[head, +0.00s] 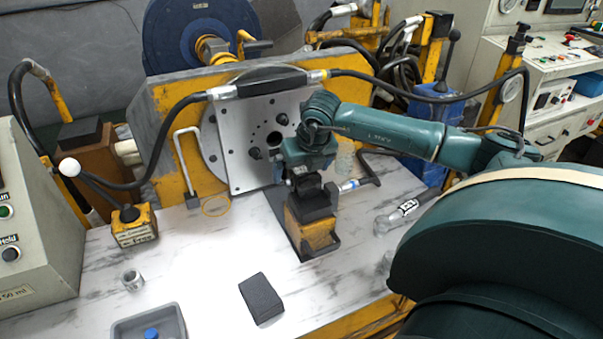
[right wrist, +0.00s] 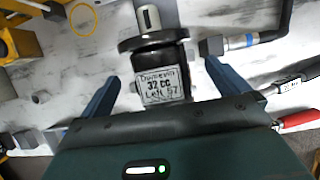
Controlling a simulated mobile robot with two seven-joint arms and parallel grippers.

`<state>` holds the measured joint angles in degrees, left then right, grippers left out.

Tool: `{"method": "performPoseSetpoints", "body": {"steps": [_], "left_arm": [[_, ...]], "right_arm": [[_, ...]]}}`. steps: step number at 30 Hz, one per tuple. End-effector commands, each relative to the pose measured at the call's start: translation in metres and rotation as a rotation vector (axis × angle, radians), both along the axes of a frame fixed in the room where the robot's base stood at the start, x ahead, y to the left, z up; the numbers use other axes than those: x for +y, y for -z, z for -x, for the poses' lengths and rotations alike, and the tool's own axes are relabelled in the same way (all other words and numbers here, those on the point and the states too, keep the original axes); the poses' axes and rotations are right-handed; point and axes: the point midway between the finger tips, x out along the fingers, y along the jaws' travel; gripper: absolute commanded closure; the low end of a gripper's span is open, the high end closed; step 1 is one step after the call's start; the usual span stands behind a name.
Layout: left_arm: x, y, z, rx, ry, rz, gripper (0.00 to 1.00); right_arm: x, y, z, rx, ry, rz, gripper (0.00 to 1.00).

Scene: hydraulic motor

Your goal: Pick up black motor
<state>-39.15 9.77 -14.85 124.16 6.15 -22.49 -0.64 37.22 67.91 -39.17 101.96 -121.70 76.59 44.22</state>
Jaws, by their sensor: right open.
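The black motor (right wrist: 163,88) shows in the right wrist view with its round flange, a silver shaft pointing up the picture, and a white label reading 32 CC. In the head view, the black motor (head: 313,206) is partly hidden under my right gripper, just above a yellow block. My right gripper (head: 309,188) is open, its fingers pointing down at the motor. In the right wrist view, its two blue fingers (right wrist: 165,78) stand on either side of the motor, with gaps visible. My left gripper is not in view.
A metal plate (head: 236,168) on a yellow frame stands close behind. A blue-and-white fitting (head: 349,185) lies to the right of the motor. A dark block (head: 261,299), a grey tray (head: 178,325) and a metal cylinder (head: 132,281) are in front. The white table between is clear.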

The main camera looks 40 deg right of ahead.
Motion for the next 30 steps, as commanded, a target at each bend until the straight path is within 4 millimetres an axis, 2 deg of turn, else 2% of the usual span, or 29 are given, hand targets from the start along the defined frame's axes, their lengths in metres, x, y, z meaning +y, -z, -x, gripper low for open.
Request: {"method": "performPoseSetpoints", "body": {"steps": [4, 12, 30], "left_arm": [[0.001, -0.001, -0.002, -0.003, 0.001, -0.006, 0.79], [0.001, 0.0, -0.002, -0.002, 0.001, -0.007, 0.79], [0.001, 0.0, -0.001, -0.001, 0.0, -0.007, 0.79]], "right_arm": [[-0.001, 0.015, -0.006, 0.001, 0.001, -0.001, 0.0], [-0.002, 0.019, -0.007, 0.0, 0.0, 0.0, 0.0], [-0.002, 0.018, -0.007, -0.001, 0.0, 0.0, 0.49]]}}
